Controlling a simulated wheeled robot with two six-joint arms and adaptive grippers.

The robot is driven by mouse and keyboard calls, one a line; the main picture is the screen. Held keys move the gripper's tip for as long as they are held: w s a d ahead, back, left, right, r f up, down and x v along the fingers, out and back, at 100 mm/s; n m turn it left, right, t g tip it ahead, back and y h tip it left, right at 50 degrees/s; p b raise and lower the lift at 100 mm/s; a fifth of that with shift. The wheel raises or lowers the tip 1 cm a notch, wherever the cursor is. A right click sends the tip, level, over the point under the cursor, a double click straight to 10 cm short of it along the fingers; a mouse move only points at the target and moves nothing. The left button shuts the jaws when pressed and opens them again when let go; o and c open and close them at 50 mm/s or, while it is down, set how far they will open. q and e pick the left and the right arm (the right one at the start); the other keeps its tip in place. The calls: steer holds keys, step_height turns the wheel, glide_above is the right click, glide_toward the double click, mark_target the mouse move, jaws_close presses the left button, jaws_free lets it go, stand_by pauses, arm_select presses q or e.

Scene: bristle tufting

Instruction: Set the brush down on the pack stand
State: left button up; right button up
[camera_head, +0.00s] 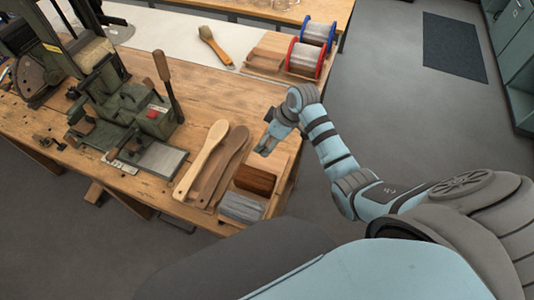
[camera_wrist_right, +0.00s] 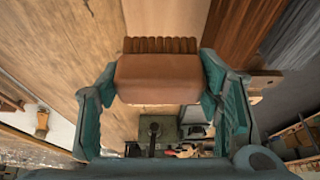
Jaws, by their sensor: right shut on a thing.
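My right gripper (camera_head: 264,152) is above the right side of the workbench, between the brown and grey bundles and the spools. In the right wrist view its two teal fingers are shut on a brown block-like piece (camera_wrist_right: 158,80) with a ribbed darker edge. I cannot tell whether this piece is part of a brush. A brush (camera_head: 210,40) with an orange-brown handle lies on the pale surface at the back of the bench. I cannot pick out the pack stand with certainty. My left gripper is not in view.
A green machine (camera_head: 150,118) with a lever stands on the left of the bench. Two wooden brush bodies (camera_head: 200,160) lie in front. A brown bundle (camera_head: 255,180) and a grey bundle (camera_head: 240,207) sit at the near right corner. Spools (camera_head: 303,58) stand at the back right.

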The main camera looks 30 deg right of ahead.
step_height(320, 180, down, 8)
steer(key=shift+w+f+b, duration=0.1)
steer(key=shift+b, duration=0.6)
steer(key=shift+f, duration=0.1)
steer(key=o, duration=1.2)
steer(key=shift+r, duration=0.35)
steer(key=p+v, duration=0.3)
steer(key=v, duration=0.8)
steer(key=shift+r, duration=0.3)
